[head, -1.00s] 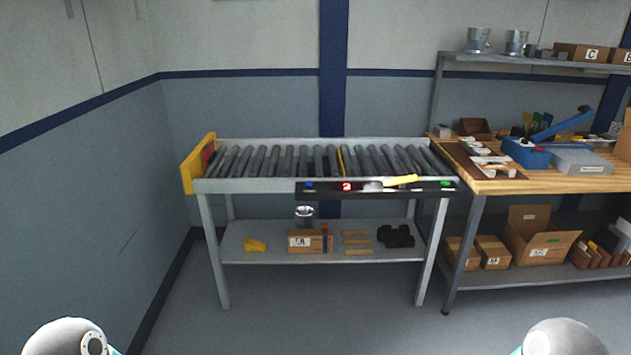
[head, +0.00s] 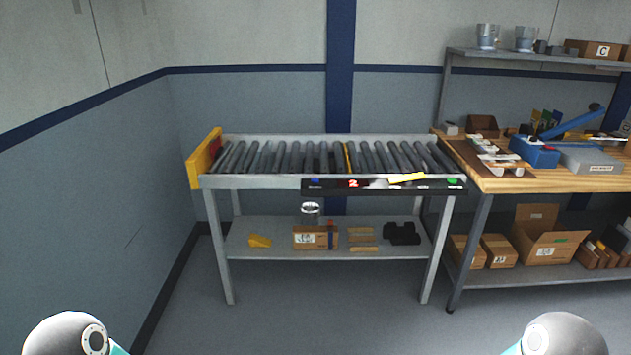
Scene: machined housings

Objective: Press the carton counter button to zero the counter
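A black control panel (head: 335,187) runs along the front edge of the roller conveyor (head: 262,184). A red lit digit (head: 353,184), which looks like a 2, shows on it. A small blue button (head: 315,181) sits at the panel's left part and a green one (head: 453,181) near its right end. The panel labels are too small to read, so I cannot tell which button is the counter's. A yellow object (head: 407,178) lies over the panel's top edge. Neither of my grippers is in view; only rounded parts of my arms show at the bottom corners.
A yellow end stop (head: 204,159) closes the conveyor's left end. The lower shelf (head: 280,253) holds a carton (head: 315,237) and small parts. A wooden workbench (head: 500,185) with a blue tool (head: 535,152) adjoins at right. The floor in front is clear.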

